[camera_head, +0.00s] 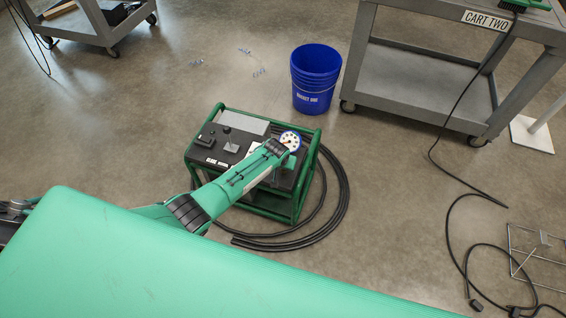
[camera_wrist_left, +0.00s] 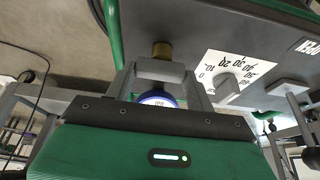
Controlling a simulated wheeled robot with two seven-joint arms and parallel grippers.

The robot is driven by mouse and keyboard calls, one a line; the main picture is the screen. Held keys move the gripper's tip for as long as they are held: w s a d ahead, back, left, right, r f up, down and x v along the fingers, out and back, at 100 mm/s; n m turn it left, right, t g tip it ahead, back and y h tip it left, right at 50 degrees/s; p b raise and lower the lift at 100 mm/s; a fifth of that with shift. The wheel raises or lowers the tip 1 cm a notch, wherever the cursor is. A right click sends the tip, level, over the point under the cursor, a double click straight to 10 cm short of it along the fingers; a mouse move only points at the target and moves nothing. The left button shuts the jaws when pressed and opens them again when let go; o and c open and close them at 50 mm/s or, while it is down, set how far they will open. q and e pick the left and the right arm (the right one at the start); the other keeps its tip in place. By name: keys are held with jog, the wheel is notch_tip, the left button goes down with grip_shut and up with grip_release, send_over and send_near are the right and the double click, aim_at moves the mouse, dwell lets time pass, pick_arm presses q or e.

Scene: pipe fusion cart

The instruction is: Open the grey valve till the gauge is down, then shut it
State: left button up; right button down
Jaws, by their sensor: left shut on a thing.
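The green-framed machine (camera_head: 252,196) stands on the floor, with a dark top panel. Its round white gauge (camera_head: 290,140) shows just past the end of my left arm; its needle is too small to read. In the left wrist view, the grey valve handle (camera_wrist_left: 152,70) sits on a brass stem (camera_wrist_left: 161,49). My left gripper (camera_wrist_left: 160,80) is shut on this handle, with a finger on each side. In the head view the arm hides the fingers and the valve. My right gripper is in neither view.
A white dial plate (camera_wrist_left: 226,66) with a grey knob sits beside the valve. Black hose (camera_head: 343,190) coils around the machine. A blue bucket (camera_head: 316,80) stands behind it. A grey cart (camera_head: 420,75) is at the right; cables lie on the floor there.

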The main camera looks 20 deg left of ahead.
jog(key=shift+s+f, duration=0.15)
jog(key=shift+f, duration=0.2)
pick_arm(q)
jog(key=o, duration=1)
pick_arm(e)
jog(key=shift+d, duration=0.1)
pick_arm(q)
jog(key=shift+r, duration=0.1)
jog(key=shift+r, duration=0.15)
jog(key=p+v, duration=0.3)
jog(key=v, duration=1)
jog(key=shift+s+r+p, duration=0.15)
jog(key=shift+p, duration=0.15)
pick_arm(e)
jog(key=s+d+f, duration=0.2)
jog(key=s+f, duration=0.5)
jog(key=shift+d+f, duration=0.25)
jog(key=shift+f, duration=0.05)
